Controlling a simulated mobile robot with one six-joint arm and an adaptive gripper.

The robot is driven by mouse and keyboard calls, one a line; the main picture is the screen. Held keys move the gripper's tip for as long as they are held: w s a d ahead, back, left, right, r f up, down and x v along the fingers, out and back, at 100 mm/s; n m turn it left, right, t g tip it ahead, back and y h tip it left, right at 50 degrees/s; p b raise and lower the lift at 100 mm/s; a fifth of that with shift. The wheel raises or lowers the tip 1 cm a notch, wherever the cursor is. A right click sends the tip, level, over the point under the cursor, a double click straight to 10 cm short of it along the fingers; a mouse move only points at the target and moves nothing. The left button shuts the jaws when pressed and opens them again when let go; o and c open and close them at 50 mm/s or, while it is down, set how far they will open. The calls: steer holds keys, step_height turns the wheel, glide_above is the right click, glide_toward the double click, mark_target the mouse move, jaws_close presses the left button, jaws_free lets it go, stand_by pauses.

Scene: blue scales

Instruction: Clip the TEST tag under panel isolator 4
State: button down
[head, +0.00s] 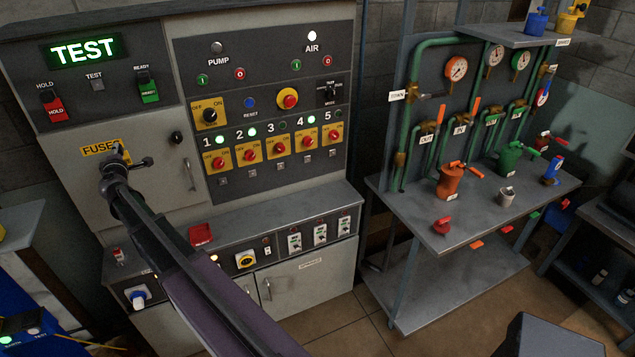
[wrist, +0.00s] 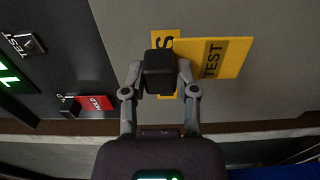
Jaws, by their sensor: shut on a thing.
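My gripper (wrist: 160,85) is shut on a black block (wrist: 159,70), which appears to be the clip of the yellow TEST tag (wrist: 220,58). The tag sticks out to the right in the wrist view, in front of the grey cabinet door. In the head view my gripper (head: 118,165) is by the yellow FUSES label, and the tag is mostly hidden. Isolator 4 (head: 307,142) is a red knob on a yellow plate in the numbered row, to the right of my gripper. A green lamp (head: 311,119) above it is lit. A small grey square (head: 308,161) sits below it.
The FUSES label (head: 92,149) is on the upper left cabinet door (head: 160,205), with a black knob (head: 177,137) near its edge. A sloping ledge (head: 270,228) runs below the isolators. A pipe bench (head: 400,215) stands to the right. The space before the isolator row looks clear.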

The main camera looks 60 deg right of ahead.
step_height(320, 180, down, 3)
steer(key=shift+r+b, duration=0.1)
steer(key=shift+b, duration=0.8)
